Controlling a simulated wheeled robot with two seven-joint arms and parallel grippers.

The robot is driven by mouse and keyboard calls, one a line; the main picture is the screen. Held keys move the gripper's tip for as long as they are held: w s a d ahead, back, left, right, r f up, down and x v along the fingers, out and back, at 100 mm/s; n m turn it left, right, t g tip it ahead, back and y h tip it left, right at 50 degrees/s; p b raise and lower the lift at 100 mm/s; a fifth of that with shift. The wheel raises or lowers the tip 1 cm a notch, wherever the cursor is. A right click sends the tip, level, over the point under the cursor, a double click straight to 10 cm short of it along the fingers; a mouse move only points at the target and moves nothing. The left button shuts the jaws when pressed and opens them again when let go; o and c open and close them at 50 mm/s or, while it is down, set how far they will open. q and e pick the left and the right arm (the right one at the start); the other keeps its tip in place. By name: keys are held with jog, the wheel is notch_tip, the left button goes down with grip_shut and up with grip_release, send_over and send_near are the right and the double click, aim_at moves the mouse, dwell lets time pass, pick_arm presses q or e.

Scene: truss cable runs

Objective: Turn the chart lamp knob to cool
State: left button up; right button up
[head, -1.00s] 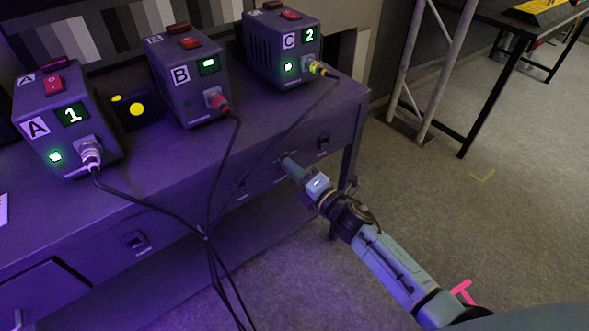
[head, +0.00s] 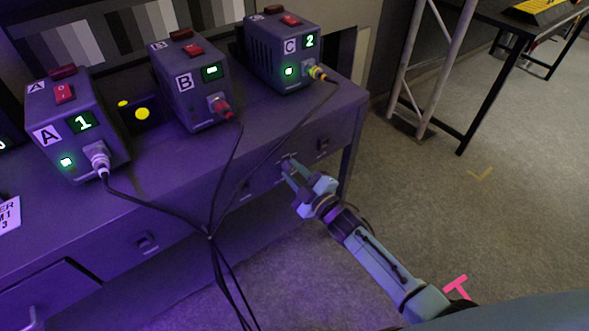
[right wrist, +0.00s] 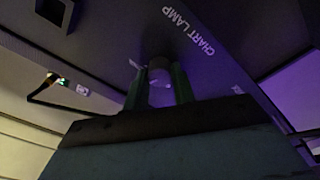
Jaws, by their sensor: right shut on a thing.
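The chart lamp knob (right wrist: 160,70) is a small grey round knob on the dark desk front, beside the white words CHART LAMP (right wrist: 188,32) in the right wrist view. My right gripper (head: 288,166) is at the front face of the desk, below box C, and is shut on the knob. In the right wrist view its two fingers (right wrist: 159,88) stand on either side of the knob and touch it. The fingers hide much of the knob in the head view, and I cannot read which setting it points to. My left gripper is not in view.
Power boxes A (head: 75,125), B (head: 190,85) and C (head: 285,50) stand on the desk (head: 165,165). Their black cables (head: 210,236) hang over the front edge, left of my right gripper. A truss leg (head: 412,70) and open floor (head: 480,220) are to the right.

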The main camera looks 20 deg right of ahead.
jog(key=m+p, duration=0.1)
jog(key=m, duration=0.2)
jog(key=shift+m, duration=0.3)
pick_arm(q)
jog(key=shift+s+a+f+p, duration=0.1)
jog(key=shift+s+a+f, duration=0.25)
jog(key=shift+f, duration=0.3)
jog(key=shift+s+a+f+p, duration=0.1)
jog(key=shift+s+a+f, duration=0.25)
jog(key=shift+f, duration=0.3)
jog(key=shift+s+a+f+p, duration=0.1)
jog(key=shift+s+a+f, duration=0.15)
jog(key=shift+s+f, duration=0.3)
pick_arm(e)
jog(key=shift+m+h, duration=0.3)
jog(key=shift+m, duration=0.8)
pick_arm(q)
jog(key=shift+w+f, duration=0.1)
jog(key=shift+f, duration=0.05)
pick_arm(e)
jog(key=o, duration=1)
jog(key=shift+s, duration=0.1)
